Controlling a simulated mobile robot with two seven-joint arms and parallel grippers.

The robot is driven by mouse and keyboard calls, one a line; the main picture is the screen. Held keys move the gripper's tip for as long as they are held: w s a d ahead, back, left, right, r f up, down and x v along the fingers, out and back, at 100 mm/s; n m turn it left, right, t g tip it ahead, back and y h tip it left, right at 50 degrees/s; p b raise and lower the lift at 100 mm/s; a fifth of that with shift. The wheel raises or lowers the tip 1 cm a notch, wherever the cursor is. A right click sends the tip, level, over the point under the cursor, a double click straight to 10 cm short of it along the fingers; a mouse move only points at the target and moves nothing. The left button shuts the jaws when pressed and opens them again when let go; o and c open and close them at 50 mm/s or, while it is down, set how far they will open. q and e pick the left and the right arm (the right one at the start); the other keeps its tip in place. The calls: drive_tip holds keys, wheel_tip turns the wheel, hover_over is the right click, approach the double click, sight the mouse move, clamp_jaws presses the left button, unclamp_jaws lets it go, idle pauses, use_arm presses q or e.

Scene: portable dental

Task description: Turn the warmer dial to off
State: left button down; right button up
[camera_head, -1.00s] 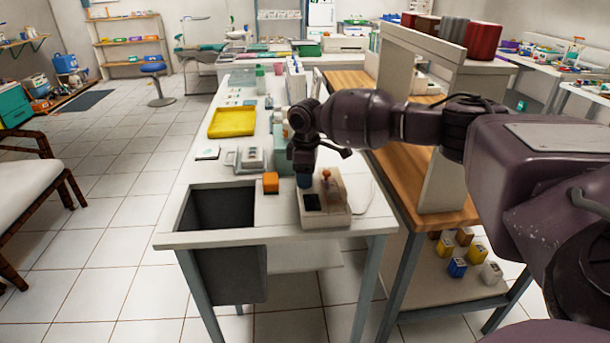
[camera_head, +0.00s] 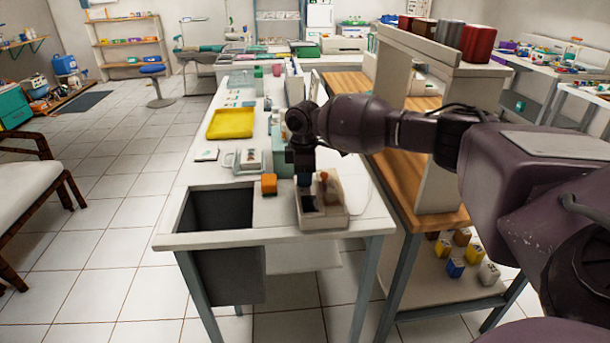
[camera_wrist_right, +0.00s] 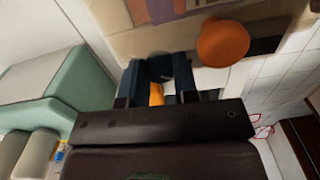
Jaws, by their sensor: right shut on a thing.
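The warmer (camera_head: 321,222), a pale box with dark recesses and an upright brown-orange stick, stands near the table's front right corner. Its round orange top (camera_wrist_right: 222,43) shows in the right wrist view. My right gripper (camera_head: 304,181) points down at the left back part of the warmer, left of the stick. In the right wrist view its dark blue fingers (camera_wrist_right: 160,80) are closed around the warmer dial, which they mostly hide; a bit of orange shows between them. I cannot read the dial's setting. My left gripper is not in view.
A grey bin (camera_head: 222,210) is set into the table's front left. A yellow tray (camera_head: 231,123) lies farther back. A wooden-topped bench (camera_head: 420,190) stands at the right.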

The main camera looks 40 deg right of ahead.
drive_tip(key=shift+n, duration=0.5)
drive_tip(key=o, duration=0.9)
wheel_tip(320, 180, up, 11)
drive_tip(key=shift+f+p, duration=0.1)
drive_tip(key=shift+p, duration=0.95)
